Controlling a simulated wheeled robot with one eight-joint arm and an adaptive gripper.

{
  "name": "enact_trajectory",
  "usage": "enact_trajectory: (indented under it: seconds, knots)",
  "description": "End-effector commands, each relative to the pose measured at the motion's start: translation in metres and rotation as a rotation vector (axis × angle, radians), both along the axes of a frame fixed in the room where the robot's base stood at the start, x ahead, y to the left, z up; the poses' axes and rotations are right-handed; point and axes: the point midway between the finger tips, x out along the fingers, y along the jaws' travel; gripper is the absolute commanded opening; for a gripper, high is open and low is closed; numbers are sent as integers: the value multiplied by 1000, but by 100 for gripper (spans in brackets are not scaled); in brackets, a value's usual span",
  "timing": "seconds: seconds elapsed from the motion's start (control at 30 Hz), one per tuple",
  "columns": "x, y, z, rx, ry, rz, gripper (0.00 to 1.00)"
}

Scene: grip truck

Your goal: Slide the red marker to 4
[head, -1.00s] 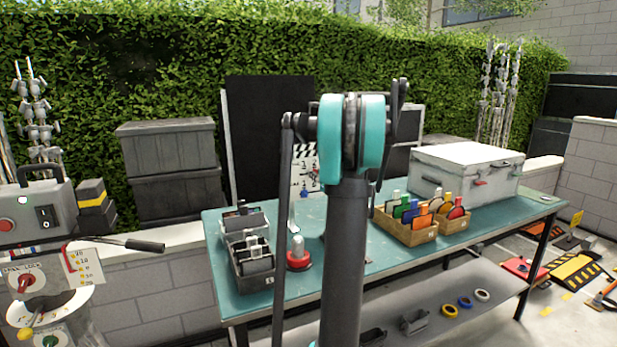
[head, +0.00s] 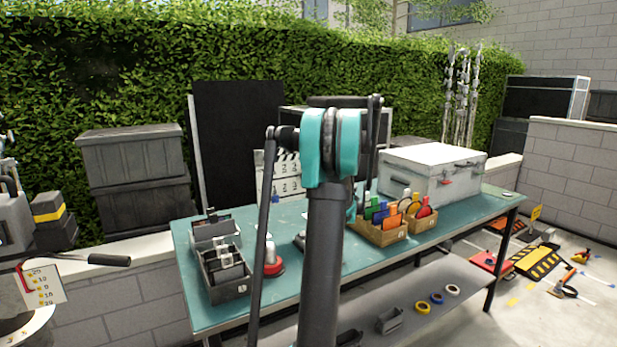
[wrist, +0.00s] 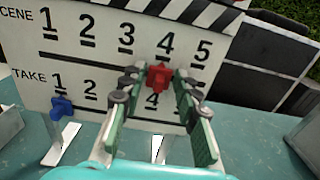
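The red marker (wrist: 159,78) sits on the white number board (wrist: 73,72), just below and slightly left of the 4 in the SCENE row. A blue marker (wrist: 62,106) sits below the 1 in the TAKE row. My gripper (wrist: 160,74) has a finger on each side of the red marker. It looks open, with small gaps beside the marker. The fingers partly cover the TAKE row. In the head view the board (head: 285,177) stands at the back of the table, partly behind my arm, and my gripper is hidden.
The teal table (head: 460,212) holds a dark divided tray (head: 229,290), a red-based object (head: 272,262), wooden boxes of coloured items (head: 382,235) and a white case (head: 432,172). A striped ramp (head: 541,262) lies on the floor at right.

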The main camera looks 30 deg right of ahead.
Motion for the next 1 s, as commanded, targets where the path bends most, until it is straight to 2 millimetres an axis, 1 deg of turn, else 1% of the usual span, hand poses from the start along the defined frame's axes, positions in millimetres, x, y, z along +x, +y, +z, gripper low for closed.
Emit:
enact_trajectory:
  seconds: [0.17,0.27,0.37,0.6,0.7,0.83,1.0]
  knots:
    - [-4,0,0,0,0,-1,31]
    - [-15,0,0,0,0,-1,31]
    - [-32,-1,0,0,0,-3,31]
    - [-82,-1,0,0,0,-4,31]
    - [-98,-1,0,0,0,-3,31]
    - [-113,-1,0,0,0,-2,31]
    - [-120,-1,0,0,0,-1,31]
